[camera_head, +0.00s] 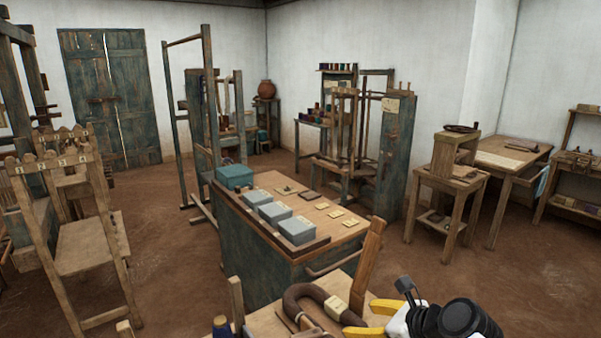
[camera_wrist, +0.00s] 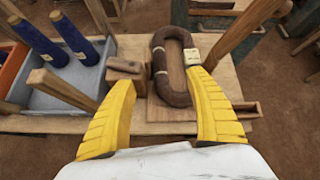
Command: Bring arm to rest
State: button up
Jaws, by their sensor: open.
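My gripper (camera_head: 368,318) is at the bottom of the head view, over a small wooden table. Its yellow fingers also show in the wrist view (camera_wrist: 160,88), spread apart with nothing between their tips. Ahead of the fingers lies a thick brown loop (camera_wrist: 159,72) with pale tags, on a wooden board (camera_wrist: 222,112). The loop (camera_head: 297,293) also shows in the head view, left of the gripper. I cannot tell how high the fingers are above the table.
A grey tray (camera_wrist: 62,100) with blue spools (camera_wrist: 75,38) stands left of the gripper. A wooden post (camera_head: 368,262) rises close behind it. Beyond is a counter (camera_head: 330,236) with several boxes. Brown floor (camera_head: 460,275) is clear at right.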

jog(key=s+d+f+n+h+b, duration=0.1)
jog(key=s+d+n+h+b, duration=0.1)
jog(key=s+n, duration=0.6)
jog(key=s+d+f+n+g+h+b, duration=0.1)
jog(key=s+d+n+h+b, duration=0.2)
jog(key=n, duration=1.5)
jog(key=s+h+b, duration=0.1)
jog(key=s+b, duration=0.2)
jog(key=s, duration=0.1)
jog(key=shift+s+f+n, duration=0.35)
jog(key=shift+s+n, duration=0.05)
jog(key=shift+a, duration=0.1)
